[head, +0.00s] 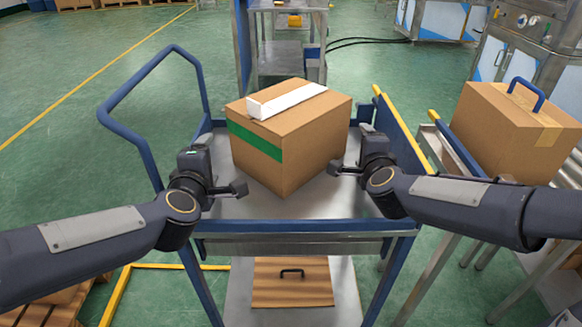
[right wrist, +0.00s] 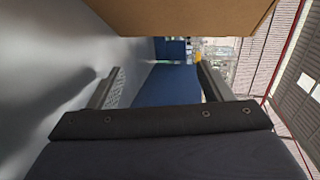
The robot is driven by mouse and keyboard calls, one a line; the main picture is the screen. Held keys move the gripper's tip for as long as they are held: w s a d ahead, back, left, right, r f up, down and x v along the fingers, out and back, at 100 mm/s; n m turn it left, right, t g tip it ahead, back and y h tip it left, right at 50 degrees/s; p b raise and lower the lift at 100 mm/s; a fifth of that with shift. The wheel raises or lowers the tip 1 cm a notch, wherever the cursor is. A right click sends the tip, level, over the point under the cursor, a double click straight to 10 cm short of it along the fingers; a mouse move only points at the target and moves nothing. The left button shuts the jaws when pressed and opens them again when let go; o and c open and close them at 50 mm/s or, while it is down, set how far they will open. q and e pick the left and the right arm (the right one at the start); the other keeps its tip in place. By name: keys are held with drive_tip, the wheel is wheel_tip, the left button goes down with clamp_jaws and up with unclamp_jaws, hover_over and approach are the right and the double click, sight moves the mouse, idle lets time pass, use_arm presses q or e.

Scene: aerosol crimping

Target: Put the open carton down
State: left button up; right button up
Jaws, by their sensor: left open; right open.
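A brown carton (head: 285,150) with a green band stands upright on the metal top of the blue-framed cart (head: 230,208), turned with one corner toward me. A white strip-like piece (head: 287,100) lies across its top; I cannot see into the carton. My left gripper (head: 236,188) is open and empty just left of the carton's lower part. My right gripper (head: 340,167) is open and empty close to its right side; I cannot tell whether it touches. The right wrist view shows the carton (right wrist: 190,15) along the top, outside the open fingers (right wrist: 160,88).
Another carton (head: 515,130) with a blue handle stands on the roller conveyor (head: 450,155) at the right. The cart's blue push handle (head: 130,90) rises at the left. A brown board (head: 290,283) lies on the lower shelf. A metal stand (head: 285,50) is behind.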

drive_tip(key=v, duration=0.7)
drive_tip(key=shift+s+r, duration=0.1)
drive_tip(key=shift+s, duration=0.15)
